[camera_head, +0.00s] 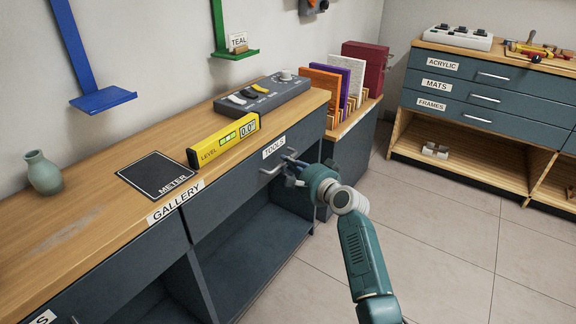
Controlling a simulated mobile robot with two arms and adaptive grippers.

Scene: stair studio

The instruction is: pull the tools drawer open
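The tools drawer (232,203) is a dark blue-grey front under the wooden bench top, with a white TOOLS label (274,147) above its metal bar handle (268,171). The drawer front looks shut, about flush with the bench. My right gripper (290,169) is at the right part of the handle, with its fingers pointing at the drawer. The fingers are small and partly hidden by the wrist, so I cannot tell whether they are closed on the bar. My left gripper is not in view.
On the bench top stand a yellow level (223,141), a black METER mat (157,176), a grey switch box (262,94) and a green vase (43,173). An open shelf (250,250) lies below the drawer. The tiled floor (440,240) in front is clear.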

